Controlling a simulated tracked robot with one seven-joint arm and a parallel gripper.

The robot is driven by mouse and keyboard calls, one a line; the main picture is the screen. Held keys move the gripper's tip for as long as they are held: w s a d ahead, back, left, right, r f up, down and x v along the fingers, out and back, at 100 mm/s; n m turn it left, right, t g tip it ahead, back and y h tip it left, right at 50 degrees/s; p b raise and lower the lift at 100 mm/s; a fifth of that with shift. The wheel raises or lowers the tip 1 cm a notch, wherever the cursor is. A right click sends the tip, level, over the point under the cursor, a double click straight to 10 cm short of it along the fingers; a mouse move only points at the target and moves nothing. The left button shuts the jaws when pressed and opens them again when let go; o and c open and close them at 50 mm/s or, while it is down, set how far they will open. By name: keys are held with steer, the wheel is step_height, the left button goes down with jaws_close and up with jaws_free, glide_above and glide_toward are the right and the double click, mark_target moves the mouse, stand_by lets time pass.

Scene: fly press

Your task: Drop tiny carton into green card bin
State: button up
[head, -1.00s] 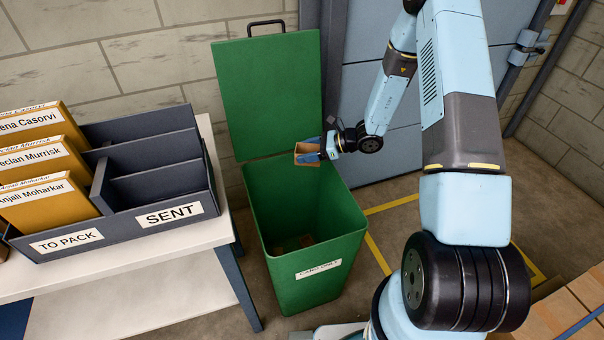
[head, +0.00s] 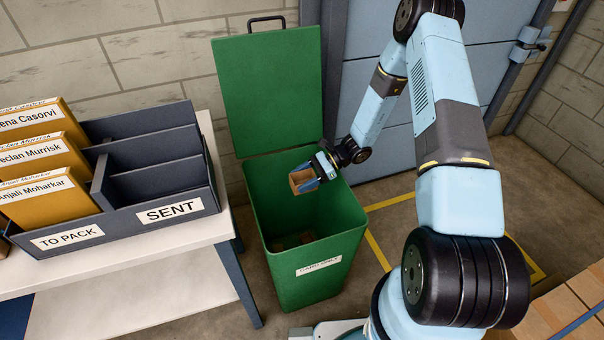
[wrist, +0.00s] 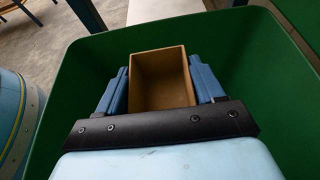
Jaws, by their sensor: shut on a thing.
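The tiny carton (head: 303,181) is a small open-topped brown box. My gripper (head: 312,178) is shut on it, with a blue finger on each side of the carton (wrist: 163,80) in the wrist view. The green card bin (head: 318,272) stands on the floor with its lid (head: 268,90) raised against the wall. In the head view the carton is over the bin's mouth, near its back right part. In the wrist view the bin's green walls (wrist: 75,95) surround the gripper and carton. Some brown pieces (head: 292,241) lie at the bottom of the bin.
A white table (head: 150,252) stands left of the bin. It bears a dark sorter (head: 130,225) labelled TO PACK and SENT, with yellow named packets (head: 45,150). A blue-grey door (head: 385,150) is behind. Brown boxes (head: 565,305) are at the lower right.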

steer(key=shift+f, duration=0.95)
steer(key=o, duration=1.1)
steer(key=v, duration=1.3)
steer(key=shift+w+d+r, duration=0.1)
steer(key=shift+d+r, duration=0.05)
steer(key=shift+d, duration=0.2)
